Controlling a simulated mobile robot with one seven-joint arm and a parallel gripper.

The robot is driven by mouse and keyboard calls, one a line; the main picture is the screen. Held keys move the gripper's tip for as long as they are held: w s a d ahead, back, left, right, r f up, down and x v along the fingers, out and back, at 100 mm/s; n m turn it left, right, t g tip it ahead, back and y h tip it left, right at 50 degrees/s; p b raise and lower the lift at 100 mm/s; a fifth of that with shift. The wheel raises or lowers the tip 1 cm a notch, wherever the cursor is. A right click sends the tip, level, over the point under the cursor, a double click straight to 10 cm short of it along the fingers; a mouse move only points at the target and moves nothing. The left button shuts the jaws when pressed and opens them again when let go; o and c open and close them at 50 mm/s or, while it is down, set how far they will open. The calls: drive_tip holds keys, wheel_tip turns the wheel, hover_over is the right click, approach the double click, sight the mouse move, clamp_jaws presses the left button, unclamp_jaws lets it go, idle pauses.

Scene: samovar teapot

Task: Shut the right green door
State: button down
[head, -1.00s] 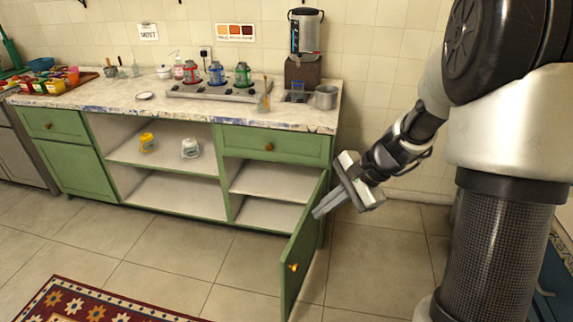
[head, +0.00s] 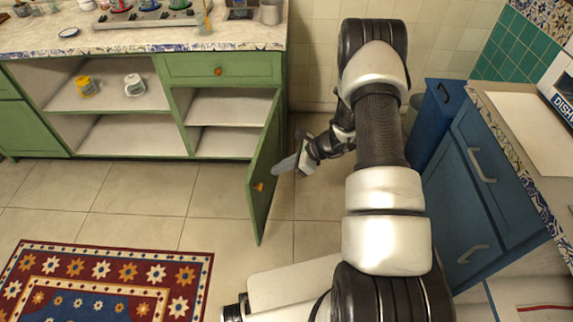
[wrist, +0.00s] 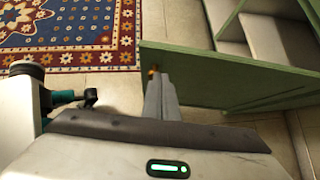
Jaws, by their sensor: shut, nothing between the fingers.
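The right green door (head: 263,172) stands wide open, swung out toward me from the right end of the green cabinet (head: 222,70). Its brass knob (head: 259,187) is on the face turned to the left. My gripper (head: 277,171) is shut and empty, on the right side of the door, with its fingertips close to it. I cannot tell whether the fingertips touch the door.
The open compartment behind the door has bare shelves (head: 230,108). A yellow jar (head: 86,86) and a white jar (head: 134,85) stand on the left shelf. A patterned rug (head: 110,275) lies at front left. Blue cabinets (head: 475,175) stand on the right. Tiled floor left of the door is clear.

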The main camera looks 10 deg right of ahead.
sight(252, 174)
drive_tip(key=shift+w+a+f+b, duration=0.1)
drive_tip(key=shift+w+a+f, duration=0.35)
drive_tip(key=shift+a, duration=0.6)
drive_tip(key=shift+w+a+f+b, duration=0.1)
drive_tip(key=shift+w+a+f, duration=0.35)
drive_tip(key=shift+a, duration=0.55)
drive_tip(key=shift+w+a+f+b, duration=0.1)
drive_tip(key=shift+w+a+f, duration=0.35)
drive_tip(key=shift+a, duration=0.6)
